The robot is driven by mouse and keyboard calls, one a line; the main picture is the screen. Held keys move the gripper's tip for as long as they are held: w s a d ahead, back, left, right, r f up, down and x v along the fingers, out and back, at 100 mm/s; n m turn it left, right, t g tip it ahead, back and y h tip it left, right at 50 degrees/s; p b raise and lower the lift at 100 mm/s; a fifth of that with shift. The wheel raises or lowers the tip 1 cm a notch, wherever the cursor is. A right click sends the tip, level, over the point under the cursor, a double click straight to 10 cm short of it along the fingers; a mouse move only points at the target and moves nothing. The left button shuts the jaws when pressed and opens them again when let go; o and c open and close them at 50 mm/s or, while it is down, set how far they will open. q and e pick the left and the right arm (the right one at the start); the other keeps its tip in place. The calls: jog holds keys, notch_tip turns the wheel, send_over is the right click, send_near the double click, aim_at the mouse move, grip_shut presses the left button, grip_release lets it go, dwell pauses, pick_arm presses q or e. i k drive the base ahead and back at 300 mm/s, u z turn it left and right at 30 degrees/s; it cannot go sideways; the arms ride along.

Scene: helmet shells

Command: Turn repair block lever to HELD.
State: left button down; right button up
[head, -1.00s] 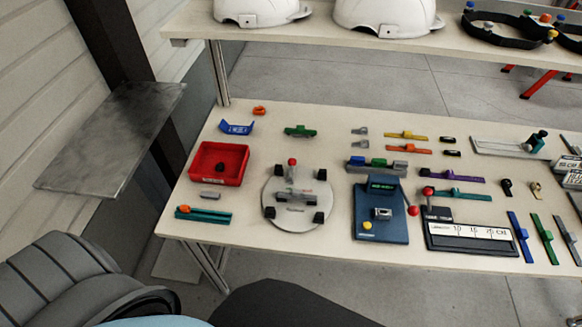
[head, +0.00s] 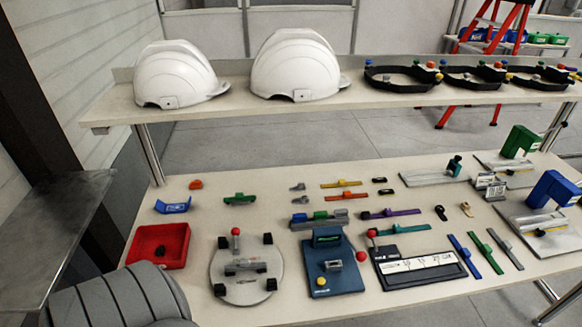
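A blue fixture block (head: 318,279) lies at the front middle of the lower table. It bears a small grey metal piece, a yellow knob and a lever with a red ball (head: 361,256) at its right side. To its left is a round grey plate (head: 228,288) with black corner blocks and an upright lever with a red ball (head: 236,232). I cannot tell from the labels which is the repair block, and no HELD marking is legible. Neither of my grippers is in view.
Two white helmet shells (head: 180,75) and several black headbands (head: 400,78) sit on the upper shelf (head: 240,103). A red tray (head: 158,246), a black gauge board (head: 418,264) and many coloured clips lie on the lower table. A grey metal shelf (head: 60,230) juts out at left.

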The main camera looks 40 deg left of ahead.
aim_at(235, 232)
jog(key=z, duration=1)
jog(key=k, duration=0.7)
jog(key=u, duration=1.7)
